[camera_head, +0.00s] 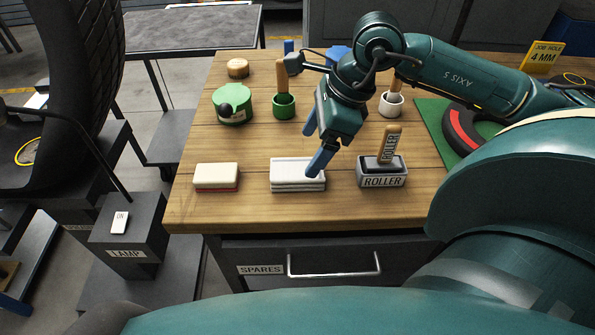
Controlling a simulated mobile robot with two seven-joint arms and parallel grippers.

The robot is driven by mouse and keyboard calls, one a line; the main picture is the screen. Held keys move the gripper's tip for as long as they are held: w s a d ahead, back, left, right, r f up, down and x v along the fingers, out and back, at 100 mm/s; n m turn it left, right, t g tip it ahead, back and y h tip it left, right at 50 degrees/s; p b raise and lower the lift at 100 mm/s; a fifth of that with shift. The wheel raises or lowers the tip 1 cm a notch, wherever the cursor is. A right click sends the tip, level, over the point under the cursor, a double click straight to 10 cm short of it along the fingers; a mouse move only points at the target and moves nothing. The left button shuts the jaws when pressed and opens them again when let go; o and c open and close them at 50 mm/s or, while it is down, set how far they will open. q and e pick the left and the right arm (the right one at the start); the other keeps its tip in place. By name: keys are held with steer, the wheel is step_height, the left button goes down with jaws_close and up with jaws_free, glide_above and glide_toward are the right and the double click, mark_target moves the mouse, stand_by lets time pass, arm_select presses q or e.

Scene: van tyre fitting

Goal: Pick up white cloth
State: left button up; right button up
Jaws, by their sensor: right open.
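The white cloth (291,174) lies folded in a flat stack near the front edge of the wooden workbench (335,208). My right gripper (314,150) comes in from the right with its two blue fingers spread and nothing between them. One fingertip is in front of the right part of the cloth in the picture; the other is farther back and to the left. I cannot tell whether the nearer finger touches the cloth. My left gripper is not in view.
A cream block with a red base (216,177) sits left of the cloth. The roller in its grey holder (383,177) stands to the right. Behind are a green round tin (231,104), a green cup (284,107) and a white cup (391,105). A drawer handle (334,268) juts out below.

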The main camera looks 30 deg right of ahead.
mark_target(300, 169)
steer(key=x, duration=0.4)
steer(key=shift+s+a+f+p, duration=0.1)
steer(key=shift+a+f+p, duration=0.2)
steer(key=shift+f, duration=0.05)
steer(key=shift+a+f, duration=0.15)
steer(key=shift+f, duration=0.35)
steer(key=shift+f+b, duration=0.25)
steer(key=shift+b, duration=0.25)
steer(key=shift+c, duration=0.4)
steer(key=c, duration=1)
